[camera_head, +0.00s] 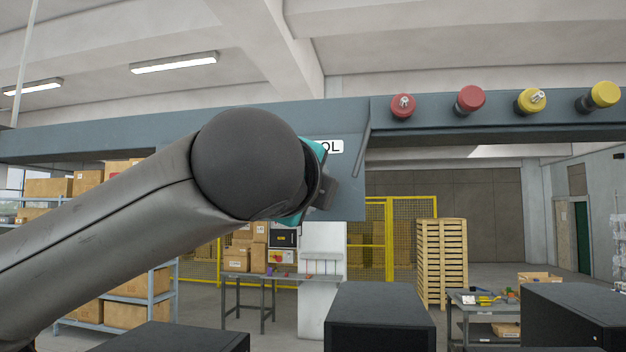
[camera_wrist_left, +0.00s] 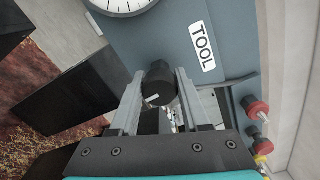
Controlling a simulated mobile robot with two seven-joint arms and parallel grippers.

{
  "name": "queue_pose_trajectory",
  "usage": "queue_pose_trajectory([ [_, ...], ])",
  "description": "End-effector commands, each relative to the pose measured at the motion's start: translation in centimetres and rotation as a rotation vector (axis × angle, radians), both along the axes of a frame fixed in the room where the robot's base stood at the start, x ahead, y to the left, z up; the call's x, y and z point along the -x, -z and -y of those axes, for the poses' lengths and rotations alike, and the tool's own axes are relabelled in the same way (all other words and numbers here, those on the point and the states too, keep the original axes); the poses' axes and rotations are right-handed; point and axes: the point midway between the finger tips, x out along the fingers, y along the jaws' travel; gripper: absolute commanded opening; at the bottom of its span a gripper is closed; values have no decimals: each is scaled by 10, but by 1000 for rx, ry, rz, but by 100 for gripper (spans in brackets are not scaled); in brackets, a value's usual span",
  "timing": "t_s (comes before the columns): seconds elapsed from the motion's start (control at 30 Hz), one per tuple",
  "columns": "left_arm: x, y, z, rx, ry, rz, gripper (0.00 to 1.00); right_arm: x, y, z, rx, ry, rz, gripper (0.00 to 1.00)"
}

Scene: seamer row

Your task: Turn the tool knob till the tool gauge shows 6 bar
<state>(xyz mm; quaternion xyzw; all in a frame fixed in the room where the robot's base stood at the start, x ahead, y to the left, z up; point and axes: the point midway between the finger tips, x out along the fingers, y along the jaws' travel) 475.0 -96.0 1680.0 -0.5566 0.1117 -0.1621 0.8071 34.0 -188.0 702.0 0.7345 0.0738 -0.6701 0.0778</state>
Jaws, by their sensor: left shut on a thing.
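The tool knob (camera_wrist_left: 159,84) is a dark cylinder with a pale mark, below the TOOL label (camera_wrist_left: 203,46) in the left wrist view. My left gripper (camera_wrist_left: 160,88) is shut on the knob, one finger on each side. The tool gauge (camera_wrist_left: 122,4) has a white dial cut off by the top edge of the wrist view; only part of its scale shows, and I see no needle. In the head view my left arm hides the knob and gauge, and only the end of the TOOL label (camera_head: 331,146) shows. My right gripper is not in view.
Red knobs (camera_head: 471,99) and yellow knobs (camera_head: 604,95) sit on the grey beam (camera_head: 500,122) to the right. Dark boxes (camera_head: 380,305) stand below. A table (camera_head: 250,284), wooden pallets (camera_head: 442,260) and yellow fencing (camera_head: 412,225) are farther back.

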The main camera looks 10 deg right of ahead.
Motion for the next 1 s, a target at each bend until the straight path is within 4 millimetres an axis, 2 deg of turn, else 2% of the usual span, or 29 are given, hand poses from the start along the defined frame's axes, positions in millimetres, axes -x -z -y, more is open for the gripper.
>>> queue_pose_trajectory([
  [0.3, 1, -1, 1, -73, 3, 33, 0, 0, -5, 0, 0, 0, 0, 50],
  [0.73, 1, 0, 1, -79, 3, 34, 0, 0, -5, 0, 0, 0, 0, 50],
  [0.77, 1, 0, 1, -79, 3, 34, 50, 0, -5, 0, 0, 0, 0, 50],
  [1.0, 0, 0, 1, -79, 1, 32, 76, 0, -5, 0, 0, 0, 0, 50],
])
